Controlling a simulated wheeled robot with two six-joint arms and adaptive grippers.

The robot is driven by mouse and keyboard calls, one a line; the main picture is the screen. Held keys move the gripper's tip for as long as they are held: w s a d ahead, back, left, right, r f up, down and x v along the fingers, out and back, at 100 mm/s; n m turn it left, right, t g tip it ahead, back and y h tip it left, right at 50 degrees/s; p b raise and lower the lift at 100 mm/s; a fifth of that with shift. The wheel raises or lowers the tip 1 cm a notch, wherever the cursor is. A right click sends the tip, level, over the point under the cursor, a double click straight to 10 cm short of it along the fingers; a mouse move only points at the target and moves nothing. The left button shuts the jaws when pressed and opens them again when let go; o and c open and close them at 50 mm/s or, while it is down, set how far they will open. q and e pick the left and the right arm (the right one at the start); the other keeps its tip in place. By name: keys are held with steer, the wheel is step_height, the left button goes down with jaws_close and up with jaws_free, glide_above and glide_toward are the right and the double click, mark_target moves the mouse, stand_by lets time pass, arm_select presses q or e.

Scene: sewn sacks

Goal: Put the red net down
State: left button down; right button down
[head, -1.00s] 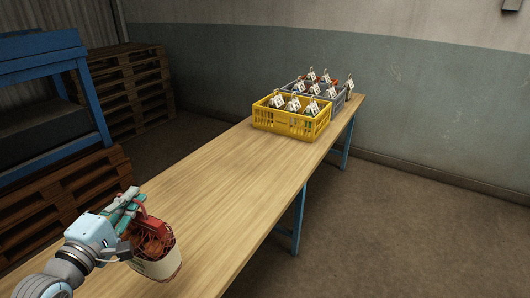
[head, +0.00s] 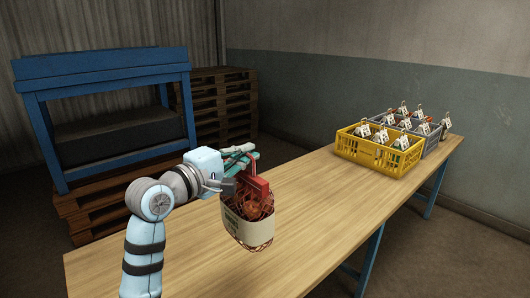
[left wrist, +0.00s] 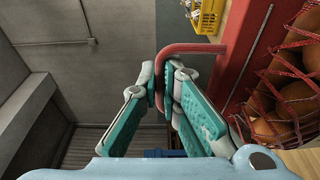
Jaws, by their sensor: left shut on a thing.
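The red net (head: 254,208) holds brown round goods, with a white label band around its lower part and a red handle on top. In the head view it hangs upright from my left gripper (head: 238,156), in front of the table's left part. I cannot tell whether its base touches the table. In the left wrist view the teal fingers of my left gripper (left wrist: 168,88) are shut on the red handle (left wrist: 196,48). The net (left wrist: 288,95) is at the right there, partly cut off by the frame. My right gripper is not in view.
The wooden table (head: 320,190) is bare between the net and the crates. A yellow crate (head: 362,157) and a grey crate (head: 432,141) with tagged sacks stand at its far right end. A blue rack (head: 100,68) and wooden pallets (head: 225,105) stand behind, left.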

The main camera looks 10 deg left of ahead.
mark_target(246, 219)
arm_select(q)
step_height(246, 219, down, 18)
steer(key=b, duration=0.5)
steer(key=shift+r, duration=0.15)
steer(key=c, duration=1.9)
jaws_free()
steer(key=shift+f, duration=0.2)
steer(key=shift+o, duration=0.5)
steer(key=shift+s, duration=0.1)
steer(key=shift+r, duration=0.15)
steer(key=p+v, duration=0.2)
steer(key=v, duration=1)
